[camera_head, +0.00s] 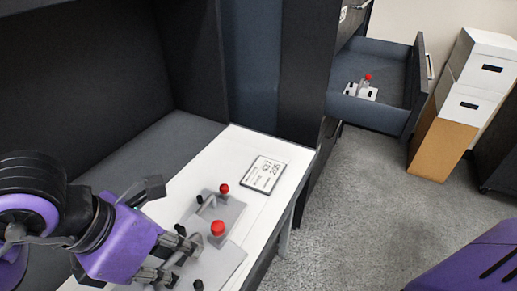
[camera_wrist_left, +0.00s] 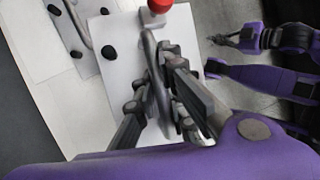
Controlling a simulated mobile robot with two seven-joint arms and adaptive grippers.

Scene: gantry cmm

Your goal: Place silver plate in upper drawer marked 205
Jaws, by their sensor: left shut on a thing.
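A silver plate (camera_head: 225,262) with a tall red knob, black knobs and a grey bar handle lies at the near part of the white table. My left gripper (camera_head: 182,256) is over it, with its fingers shut on the handle. In the left wrist view the handle (camera_wrist_left: 150,48) runs between the fingers, and the plate (camera_wrist_left: 122,72) appears flat on or very close to the table. A drawer (camera_head: 370,117) stands pulled out at the back right, holding a similar plate (camera_head: 360,91) with a red knob. My right gripper (camera_wrist_left: 228,40) shows small in the left wrist view.
Another fixture plate (camera_head: 213,212) with a red knob lies just beyond the held one. A printed card (camera_head: 264,175) lies on the white table (camera_head: 262,145). White boxes (camera_head: 468,103) stand on a brown box (camera_head: 441,150) right of the drawer. Grey floor is clear between.

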